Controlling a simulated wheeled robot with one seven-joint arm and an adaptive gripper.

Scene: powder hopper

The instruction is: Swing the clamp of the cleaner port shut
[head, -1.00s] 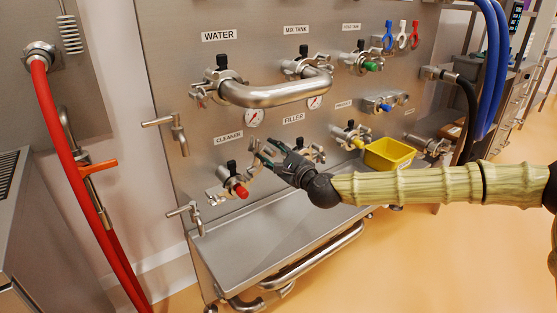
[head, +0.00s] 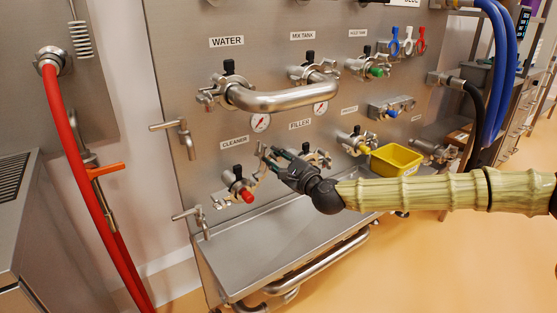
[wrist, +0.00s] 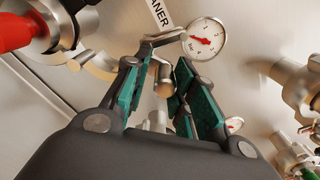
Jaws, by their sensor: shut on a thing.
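The cleaner port (head: 238,181) is on the steel panel under the CLEANER label, with a black knob on top and a red end piece (head: 247,196). Its metal clamp (wrist: 97,66) shows in the wrist view as a curved piece reaching from the port toward my fingers. My gripper (head: 270,155) is just right of and above the port. In the wrist view my gripper (wrist: 167,65) is shut on a small metal part of the clamp, between its green-padded fingers. The fingers hide part of the clamp, and the exact contact is hard to see.
A pressure gauge (wrist: 204,40) is just beyond my fingertips. The filler port (head: 316,158) is close on the right. A yellow bin (head: 396,160) hangs further right. A steel shelf (head: 285,245) juts out below, and a tap (head: 188,215) is at the lower left.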

